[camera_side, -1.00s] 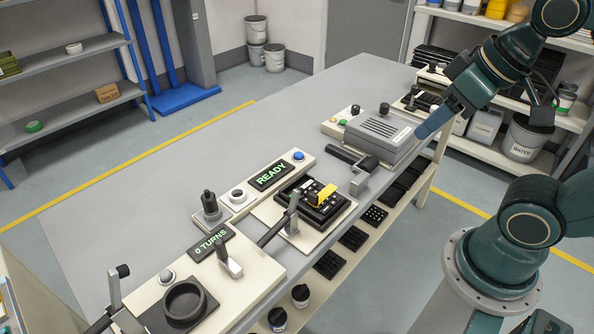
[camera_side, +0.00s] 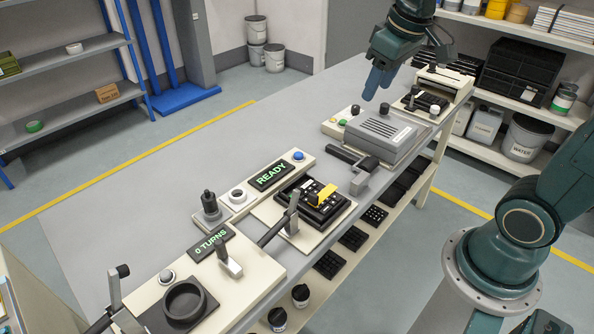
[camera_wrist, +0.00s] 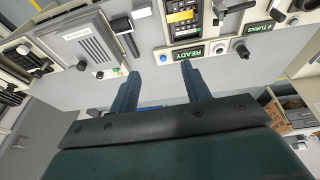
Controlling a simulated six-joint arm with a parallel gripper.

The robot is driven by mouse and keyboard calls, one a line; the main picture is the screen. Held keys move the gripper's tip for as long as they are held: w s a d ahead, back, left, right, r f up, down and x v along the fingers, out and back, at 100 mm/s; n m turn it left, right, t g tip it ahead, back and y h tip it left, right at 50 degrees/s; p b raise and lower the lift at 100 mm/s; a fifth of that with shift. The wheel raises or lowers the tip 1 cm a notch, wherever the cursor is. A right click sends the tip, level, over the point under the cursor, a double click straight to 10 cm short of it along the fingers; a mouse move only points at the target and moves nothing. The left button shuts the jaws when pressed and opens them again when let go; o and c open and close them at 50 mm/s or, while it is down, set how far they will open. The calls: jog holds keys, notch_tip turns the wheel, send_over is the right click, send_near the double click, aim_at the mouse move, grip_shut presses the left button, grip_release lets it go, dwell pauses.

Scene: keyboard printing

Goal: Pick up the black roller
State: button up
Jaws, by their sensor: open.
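A small upright black piece with a knobbed top (camera_side: 210,203) stands on a grey pad at the left end of the READY panel; it may be the black roller, but its shape is too small to be sure. It also shows in the wrist view (camera_wrist: 241,48), right of the READY display. My gripper (camera_side: 376,84) is in the air above the bench, behind the grey vented box and well away from that piece. In the wrist view my two blue fingers (camera_wrist: 160,70) are apart with nothing between them.
The grey vented box (camera_side: 378,138) has a black knob on top. A black round dish (camera_side: 184,303) stands near the front left. The bench's rear grey strip (camera_side: 150,195) is clear.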

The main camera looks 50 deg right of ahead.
jog(key=w+d+f+g, duration=0.2)
jog(key=w+d+f, duration=0.45)
jog(key=w, duration=0.25)
jog(key=g, duration=0.1)
send_over(345, 153)
notch_tip(345, 153, down, 10)
jog(key=shift+y, duration=0.3)
jog(key=shift+f, duration=4.5)
jog(key=shift+f, duration=2.6)
grip_shut()
